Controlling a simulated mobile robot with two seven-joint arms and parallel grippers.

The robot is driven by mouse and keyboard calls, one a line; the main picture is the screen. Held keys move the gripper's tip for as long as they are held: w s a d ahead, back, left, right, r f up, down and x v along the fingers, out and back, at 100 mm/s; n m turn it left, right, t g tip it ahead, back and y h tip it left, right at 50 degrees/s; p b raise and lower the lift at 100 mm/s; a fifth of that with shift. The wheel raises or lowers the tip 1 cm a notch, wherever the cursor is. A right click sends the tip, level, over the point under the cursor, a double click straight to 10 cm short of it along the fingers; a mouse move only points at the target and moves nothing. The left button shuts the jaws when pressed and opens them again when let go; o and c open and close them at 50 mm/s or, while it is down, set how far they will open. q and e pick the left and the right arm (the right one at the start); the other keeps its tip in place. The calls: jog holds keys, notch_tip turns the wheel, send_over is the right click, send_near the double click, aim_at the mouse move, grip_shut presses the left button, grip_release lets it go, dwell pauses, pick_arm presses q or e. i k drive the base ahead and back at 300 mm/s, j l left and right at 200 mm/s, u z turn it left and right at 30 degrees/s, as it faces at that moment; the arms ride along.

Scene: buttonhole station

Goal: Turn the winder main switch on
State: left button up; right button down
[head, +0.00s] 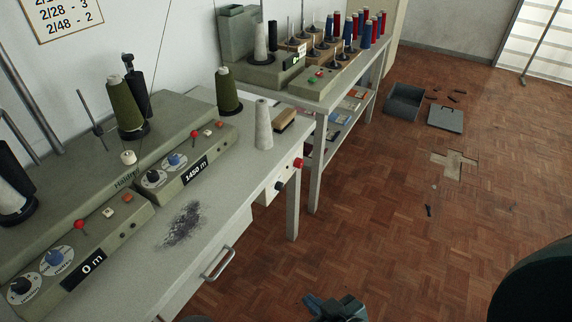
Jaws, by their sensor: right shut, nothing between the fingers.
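Two grey-green winders stand on the white table (222,212) at the left. The near winder (75,255) has a "0 m" display, two dials and a red-topped lever. The winder behind it (180,165) shows "1450 m". My right gripper (335,306) is at the bottom edge, shut and empty, over the floor and apart from the table. My left gripper is out of view.
Olive cones (126,110) and a white cone (263,126) stand at the winders. A drawer handle (218,264) juts from the table front. A second table (310,108) behind holds several spools.

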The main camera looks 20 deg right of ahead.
aim_at(299, 162)
jog(key=i+l+u, duration=0.1)
jog(key=l+u, duration=0.2)
jog(key=l, duration=0.15)
jog(key=i+l+u, duration=0.1)
jog(key=l+u, duration=0.5)
jog(key=l, duration=0.9)
jog(key=l+u, duration=0.1)
jog(key=l, duration=3)
